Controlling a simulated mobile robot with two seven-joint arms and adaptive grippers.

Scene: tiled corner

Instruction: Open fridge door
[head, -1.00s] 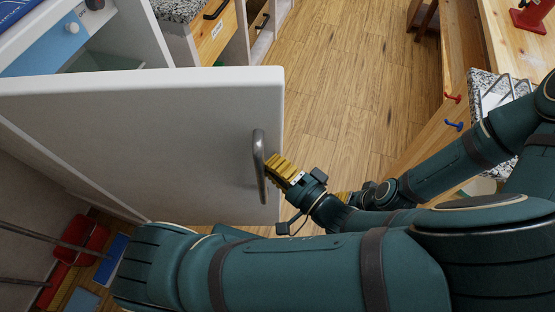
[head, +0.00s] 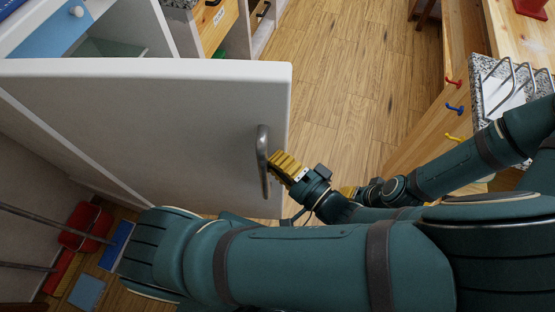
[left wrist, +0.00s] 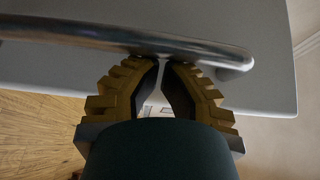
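The fridge door (head: 130,125) is a large pale panel across the left of the head view, with its free edge over the wood floor. Its curved metal handle (head: 263,160) is near that edge. It also shows across the top of the left wrist view (left wrist: 120,38). My right gripper (head: 350,192) is mostly hidden behind my left arm.
White shelving with a blue drawer (head: 45,28) and wooden drawers (head: 218,25) stand behind the door. A wooden cabinet with coloured hooks and a granite-topped rack (head: 485,75) is at right. Red items (head: 86,227) lie at lower left. Wood floor is clear between.

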